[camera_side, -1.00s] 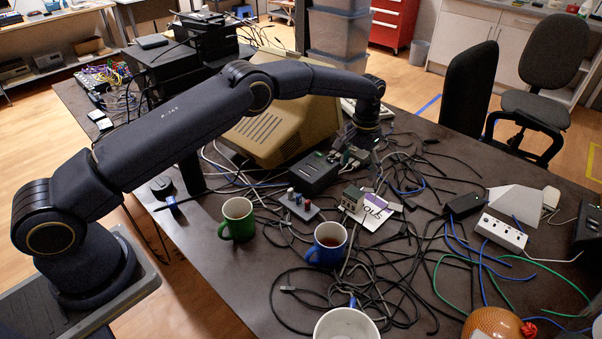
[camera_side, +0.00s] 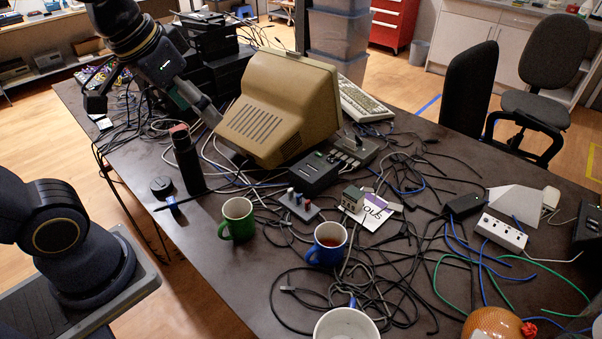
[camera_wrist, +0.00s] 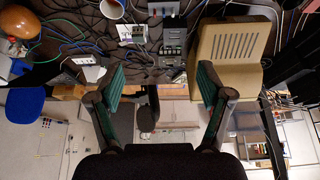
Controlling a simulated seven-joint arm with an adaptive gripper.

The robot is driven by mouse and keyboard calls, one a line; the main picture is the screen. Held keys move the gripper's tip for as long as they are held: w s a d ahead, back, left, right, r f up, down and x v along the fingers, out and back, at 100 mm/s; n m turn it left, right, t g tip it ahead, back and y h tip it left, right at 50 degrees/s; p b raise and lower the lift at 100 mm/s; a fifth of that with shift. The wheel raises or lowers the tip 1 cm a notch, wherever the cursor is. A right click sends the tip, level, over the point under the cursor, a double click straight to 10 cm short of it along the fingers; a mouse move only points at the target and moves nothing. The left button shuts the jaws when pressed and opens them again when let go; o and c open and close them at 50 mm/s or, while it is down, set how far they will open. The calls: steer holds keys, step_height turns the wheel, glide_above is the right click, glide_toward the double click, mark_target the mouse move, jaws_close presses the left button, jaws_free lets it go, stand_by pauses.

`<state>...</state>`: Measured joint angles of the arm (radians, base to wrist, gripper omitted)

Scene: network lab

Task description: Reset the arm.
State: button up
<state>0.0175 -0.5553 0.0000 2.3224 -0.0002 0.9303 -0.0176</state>
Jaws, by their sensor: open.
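My gripper (camera_wrist: 162,84) is open and empty. In the wrist view its two green-padded fingers stand wide apart with nothing between them. In the side view my gripper (camera_side: 153,104) is at the upper left, raised, in front of the dark stacked equipment and left of the beige monitor (camera_side: 272,115). The upper part of my arm runs out of the top of that picture. The monitor also shows at the upper right of the wrist view (camera_wrist: 226,55).
The table (camera_side: 205,262) carries many loose cables. A black bottle (camera_side: 187,165), green mug (camera_side: 237,228), blue mug (camera_side: 318,253) and white bowl (camera_side: 345,326) stand in front. A black box (camera_side: 313,174) and a grey switch box (camera_side: 354,150) sit beside the monitor.

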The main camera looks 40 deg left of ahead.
steer(key=shift+t, duration=0.3)
steer(key=s, duration=0.1)
steer(key=s+f, duration=0.1)
steer(key=s, duration=0.1)
steer(key=s+f, duration=0.1)
steer(key=shift+s+a+f, duration=0.2)
